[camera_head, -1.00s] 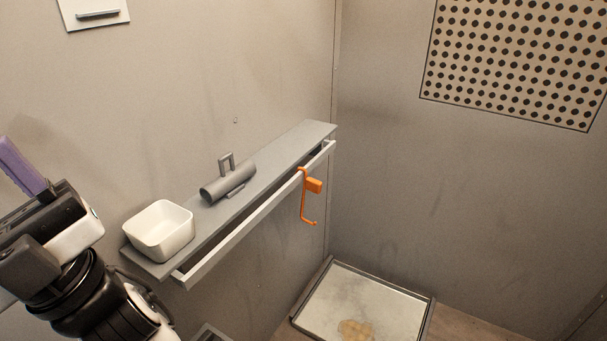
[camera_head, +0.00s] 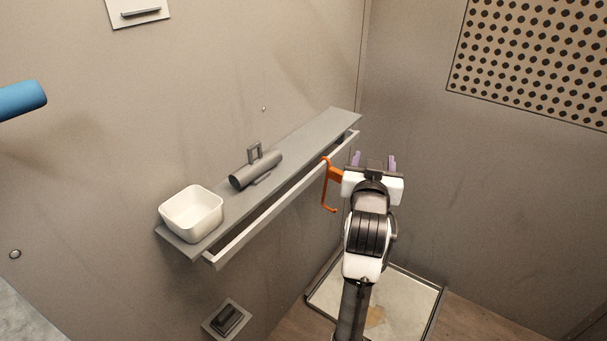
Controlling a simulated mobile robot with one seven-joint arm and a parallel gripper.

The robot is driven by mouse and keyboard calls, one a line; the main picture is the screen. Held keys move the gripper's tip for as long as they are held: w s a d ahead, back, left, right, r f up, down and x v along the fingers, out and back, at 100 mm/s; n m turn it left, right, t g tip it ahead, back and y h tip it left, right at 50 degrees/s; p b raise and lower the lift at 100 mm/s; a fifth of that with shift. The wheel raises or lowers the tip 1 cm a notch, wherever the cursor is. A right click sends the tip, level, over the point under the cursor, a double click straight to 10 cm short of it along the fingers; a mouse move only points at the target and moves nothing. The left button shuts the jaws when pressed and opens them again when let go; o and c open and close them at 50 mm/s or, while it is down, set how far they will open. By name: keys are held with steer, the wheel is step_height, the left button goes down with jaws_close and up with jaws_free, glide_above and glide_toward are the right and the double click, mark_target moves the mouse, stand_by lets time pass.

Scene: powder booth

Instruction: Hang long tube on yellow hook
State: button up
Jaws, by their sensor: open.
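An orange hook (camera_head: 326,188) hangs from the rail along the shelf's front, its lower end curved; no clearly yellow hook shows. A grey tube (camera_head: 262,171) with a loop handle on top lies on the shelf. Part of a blue cylinder (camera_head: 22,101) enters at the left edge; most of it is out of frame, so I cannot tell its length. My gripper (camera_head: 375,161) is open, its two purple fingers apart with nothing seen between them. It is just right of the hook in the picture and covers part of the hook's right side; I cannot tell whether they touch.
A white square bowl (camera_head: 192,225) stands on the near end of the grey shelf (camera_head: 318,131). The white rail (camera_head: 270,216) runs along the shelf front. A dark switch box (camera_head: 227,318) is on the wall below. A framed floor tray (camera_head: 408,313) lies behind my arm.

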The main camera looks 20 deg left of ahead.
steer(key=a+f+n+g+y, duration=0.2)
steer(key=a+n+y, duration=0.1)
steer(key=a+y, duration=0.15)
steer(key=n+g+y, duration=0.9)
steer(key=n+y, duration=0.1)
steer(key=y, duration=0.2)
glide_toward(256, 162)
steer(key=x, duration=0.7)
steer(key=r+x, duration=0.1)
steer(key=x, duration=0.2)
steer(key=shift+w+a+r, duration=0.1)
steer(key=shift+w, duration=0.05)
steer(key=shift+c, duration=0.4)
jaws_close()
steer(key=shift+r+p, duration=1.55)
steer(key=shift+r, duration=1.05)
